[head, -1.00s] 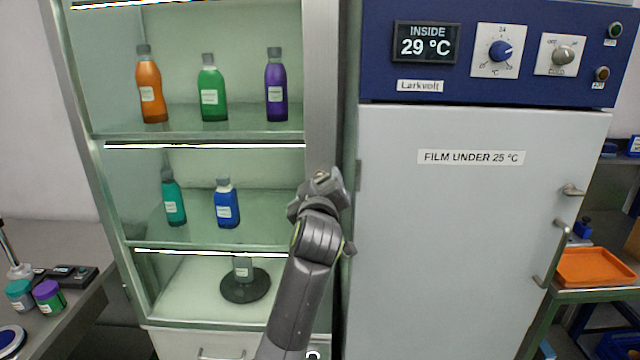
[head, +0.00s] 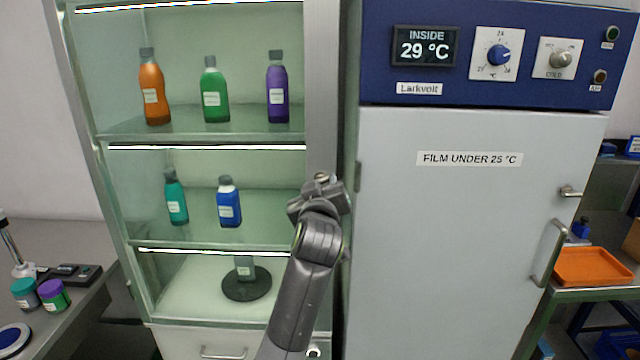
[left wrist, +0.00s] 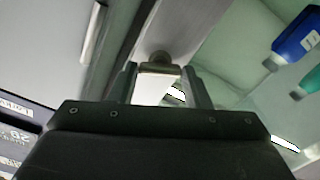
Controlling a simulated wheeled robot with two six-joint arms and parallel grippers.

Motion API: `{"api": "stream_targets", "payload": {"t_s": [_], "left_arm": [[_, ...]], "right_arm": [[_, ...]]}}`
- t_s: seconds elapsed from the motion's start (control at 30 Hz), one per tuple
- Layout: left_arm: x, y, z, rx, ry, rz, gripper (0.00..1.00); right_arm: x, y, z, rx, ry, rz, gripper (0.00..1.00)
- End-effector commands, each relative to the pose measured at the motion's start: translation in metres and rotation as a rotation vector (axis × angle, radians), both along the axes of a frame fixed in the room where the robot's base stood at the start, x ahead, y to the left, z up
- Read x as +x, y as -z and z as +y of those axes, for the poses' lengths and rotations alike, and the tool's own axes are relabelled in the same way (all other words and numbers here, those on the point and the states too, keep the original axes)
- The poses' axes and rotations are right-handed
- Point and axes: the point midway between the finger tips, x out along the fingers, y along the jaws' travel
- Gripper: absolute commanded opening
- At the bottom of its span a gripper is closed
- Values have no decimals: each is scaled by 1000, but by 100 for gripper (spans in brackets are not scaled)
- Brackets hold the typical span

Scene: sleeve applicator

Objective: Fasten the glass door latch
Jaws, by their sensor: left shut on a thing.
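The glass-fronted cabinet (head: 322,80) stands at left in the head view, with a grey-green frame and lit shelves. My left gripper (head: 322,182) is at its right frame post, about level with the middle shelf. In the left wrist view, the fingers of my left gripper (left wrist: 160,72) are shut on the latch (left wrist: 160,67), a small metal bar on a round pivot set on the pale post. The gripper mostly hides the latch in the head view. I cannot tell its exact angle relative to the door edge. My right gripper is out of view.
Several bottles stand on the shelves, among them an orange bottle (head: 153,90) and a blue bottle (head: 228,205). A grey cold cabinet (head: 450,240) with a handle (head: 550,255) stands close on the right. An orange tray (head: 592,267) lies on a table farther right.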

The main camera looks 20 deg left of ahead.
Motion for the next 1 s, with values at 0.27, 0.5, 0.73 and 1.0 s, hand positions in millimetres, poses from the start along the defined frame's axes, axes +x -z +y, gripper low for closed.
{"api": "stream_targets", "payload": {"t_s": [0.27,0.5,0.73,1.0], "left_arm": [[0,-3,0,200,1,57,21],[0,-3,0,337,-1,95,21],[0,-2,0,406,-1,114,21],[0,-1,0,425,-1,118,21]], "right_arm": [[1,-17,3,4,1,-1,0],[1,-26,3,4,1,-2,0],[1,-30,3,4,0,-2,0],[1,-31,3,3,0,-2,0]]}}
